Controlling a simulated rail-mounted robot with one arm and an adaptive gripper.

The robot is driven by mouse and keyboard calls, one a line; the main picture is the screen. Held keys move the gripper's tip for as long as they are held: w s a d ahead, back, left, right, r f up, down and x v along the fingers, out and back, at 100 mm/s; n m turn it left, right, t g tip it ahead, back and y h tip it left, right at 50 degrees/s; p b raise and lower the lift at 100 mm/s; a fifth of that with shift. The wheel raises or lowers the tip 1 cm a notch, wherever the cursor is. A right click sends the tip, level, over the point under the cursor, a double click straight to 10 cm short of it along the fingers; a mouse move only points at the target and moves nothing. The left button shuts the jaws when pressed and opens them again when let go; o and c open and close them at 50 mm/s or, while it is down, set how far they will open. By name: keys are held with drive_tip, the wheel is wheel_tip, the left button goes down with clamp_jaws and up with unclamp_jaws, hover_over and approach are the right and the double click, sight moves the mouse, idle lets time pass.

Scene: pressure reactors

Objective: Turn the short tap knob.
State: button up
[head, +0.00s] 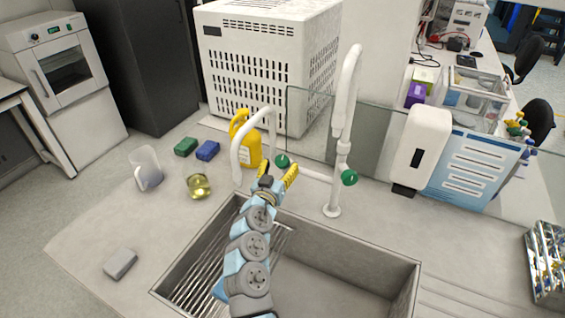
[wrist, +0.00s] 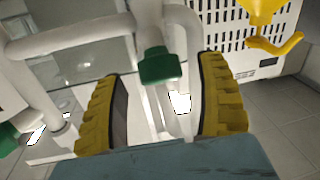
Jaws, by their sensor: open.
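The short tap (head: 238,150) is a white curved spout behind the sink, with a green knob (head: 282,161) at its right. In the wrist view that green knob (wrist: 160,65) appears centred between the fingertips of my gripper (wrist: 158,72). In the head view my gripper (head: 277,171) is just in front of and below the knob. Its yellow ribbed fingers are spread apart, and nothing is held. I cannot tell how much depth lies between the fingertips and the knob.
The tall tap (head: 346,110) stands to the right with its own green knob (head: 349,177). A yellow bottle (head: 250,145) stands close behind on the left. A glass panel (head: 375,145) rises behind the taps. The sink (head: 345,255) is below my arm.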

drive_tip(key=shift+x, duration=1.25)
drive_tip(key=c, duration=1.2)
